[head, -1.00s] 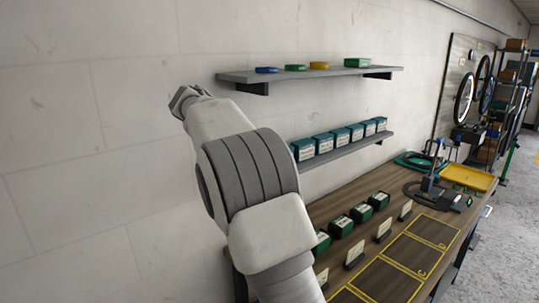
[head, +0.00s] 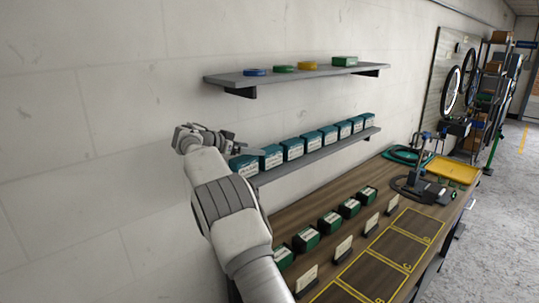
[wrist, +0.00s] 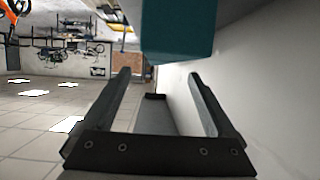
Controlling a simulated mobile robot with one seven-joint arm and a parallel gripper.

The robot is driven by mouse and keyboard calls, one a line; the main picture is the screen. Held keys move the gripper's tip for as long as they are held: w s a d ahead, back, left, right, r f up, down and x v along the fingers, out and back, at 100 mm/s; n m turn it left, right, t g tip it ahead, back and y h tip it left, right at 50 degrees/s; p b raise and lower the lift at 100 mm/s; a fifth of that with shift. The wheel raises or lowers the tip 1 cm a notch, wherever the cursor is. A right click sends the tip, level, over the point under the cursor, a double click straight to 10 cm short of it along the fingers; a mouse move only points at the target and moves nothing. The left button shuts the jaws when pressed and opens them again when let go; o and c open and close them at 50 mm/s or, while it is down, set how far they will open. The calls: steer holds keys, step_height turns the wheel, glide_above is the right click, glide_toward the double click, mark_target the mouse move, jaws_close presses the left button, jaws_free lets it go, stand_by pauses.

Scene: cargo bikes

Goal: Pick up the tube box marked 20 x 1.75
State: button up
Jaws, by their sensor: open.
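A row of teal boxes with white labels stands on the lower wall shelf (head: 320,154). The label print is too small to read, so I cannot tell which box is marked 20 x 1.75. My gripper (head: 243,145) is open and empty at the left end of this row, by the nearest teal box (head: 243,166), and partly overlaps it in the head view. In the wrist view, a teal box (wrist: 178,30) is at the top, just beyond the open fingers (wrist: 159,76). Its label is not visible there.
The upper shelf (head: 300,74) carries blue, green and yellow round items and a green box. Below, the wooden bench (head: 320,200) holds several dark green boxes (head: 306,237), small cards and yellow-outlined areas. A yellow tray (head: 450,171) is at its far end.

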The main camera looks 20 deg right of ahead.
mark_target(265, 150)
steer(key=shift+x, duration=0.95)
steer(key=p+x, duration=0.3)
steer(key=x, duration=0.1)
steer(key=shift+w+d, duration=0.15)
steer(key=shift+d, duration=0.05)
steer(key=shift+w+d+f, duration=0.2)
steer(key=shift+d, duration=0.2)
jaws_close()
